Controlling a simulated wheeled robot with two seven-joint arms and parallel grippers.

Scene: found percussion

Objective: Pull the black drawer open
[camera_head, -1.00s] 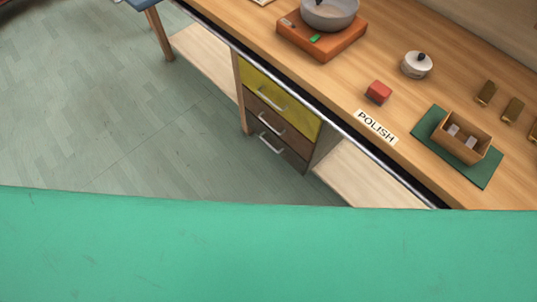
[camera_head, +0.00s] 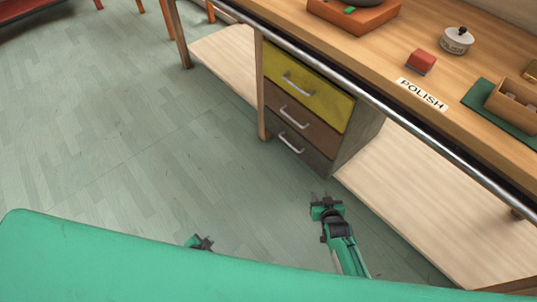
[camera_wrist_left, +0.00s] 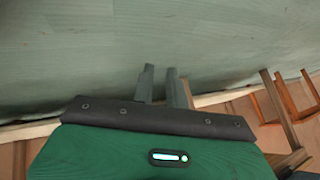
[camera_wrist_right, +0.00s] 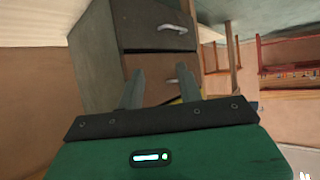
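The black drawer (camera_head: 306,153) is the dark grey bottom drawer of the unit under the bench, below a brown and a yellow drawer. It looks shut, flush with the front, and has a silver bar handle (camera_head: 290,145). In the right wrist view, which looks upside down, the black drawer (camera_wrist_right: 145,37) is at the top. My right gripper (camera_head: 321,197) is open and empty, low in front of the unit and apart from the handle. My left gripper (camera_head: 206,240) is open and empty over the floor, further left, partly hidden behind my green body.
The brown drawer (camera_head: 312,123) and yellow drawer (camera_head: 325,90) above are shut. A pale low shelf (camera_head: 410,190) lies right of the unit, and a table leg (camera_head: 178,35) stands to the left. The floor (camera_head: 130,140) in front is clear.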

